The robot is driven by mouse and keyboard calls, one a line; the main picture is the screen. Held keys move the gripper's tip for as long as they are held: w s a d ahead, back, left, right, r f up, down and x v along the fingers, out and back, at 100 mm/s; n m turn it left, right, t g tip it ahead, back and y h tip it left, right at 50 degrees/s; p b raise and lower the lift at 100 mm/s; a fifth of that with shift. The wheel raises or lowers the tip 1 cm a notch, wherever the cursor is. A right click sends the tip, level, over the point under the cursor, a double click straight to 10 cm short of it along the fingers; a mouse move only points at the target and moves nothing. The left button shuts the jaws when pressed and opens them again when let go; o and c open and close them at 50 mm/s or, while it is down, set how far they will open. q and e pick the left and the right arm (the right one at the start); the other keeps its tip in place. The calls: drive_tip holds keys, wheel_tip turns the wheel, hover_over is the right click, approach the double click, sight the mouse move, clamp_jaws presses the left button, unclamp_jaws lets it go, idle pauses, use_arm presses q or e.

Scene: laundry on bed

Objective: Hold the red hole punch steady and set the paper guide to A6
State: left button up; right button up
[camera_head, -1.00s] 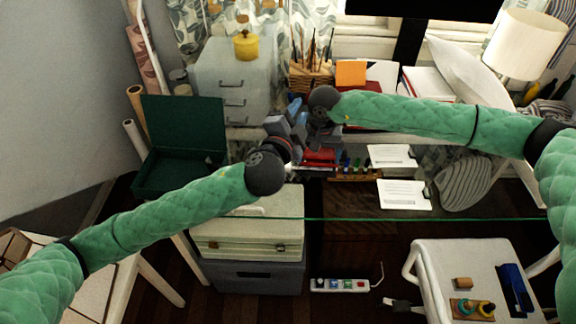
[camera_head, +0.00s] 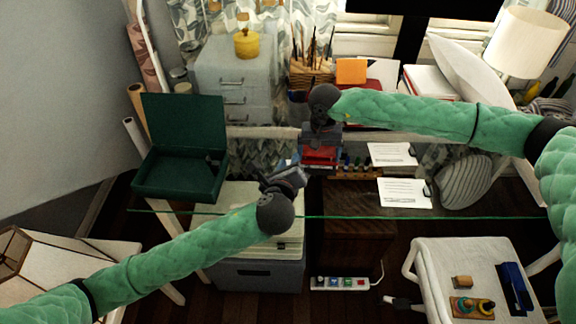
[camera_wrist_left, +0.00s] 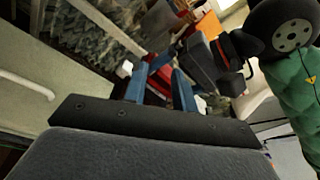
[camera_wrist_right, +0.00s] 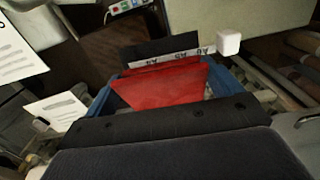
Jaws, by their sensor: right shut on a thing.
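The red hole punch (camera_head: 321,155) is held at the glass desk's far side by my right gripper (camera_head: 320,140). In the right wrist view the punch (camera_wrist_right: 165,88) sits between the blue fingers of the right gripper (camera_wrist_right: 160,80). Its paper guide (camera_wrist_right: 165,58) sticks out past the punch, a pale strip marked A4, A5 and A6. A white end block (camera_wrist_right: 228,42) sits beyond the A6 mark. My left gripper (camera_head: 292,175) is apart from the punch, nearer and lower left. In the left wrist view its blue fingers (camera_wrist_left: 160,80) are spread and empty, with the punch beyond.
An open green box (camera_head: 180,190) stands at left. Two white cards (camera_head: 404,194) lie right of the punch. A wicker basket of brushes (camera_head: 311,75) stands behind. The glass edge (camera_head: 400,218) runs across in front. Pale cases (camera_head: 245,250) stand below.

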use_arm(q)
drive_tip(key=s+f+m, duration=0.1)
drive_tip(key=m, duration=0.1)
drive_tip(key=s+f+m+y, duration=0.1)
drive_tip(key=f+m, duration=0.1)
drive_tip(key=s+a+f+m+g, duration=0.1)
drive_tip(key=f+m, duration=0.1)
drive_tip(key=shift+f+y, duration=0.2)
drive_tip(key=shift+y, duration=0.1)
drive_tip(key=x, duration=1.2)
drive_tip(key=shift+f, duration=0.25)
clamp_jaws()
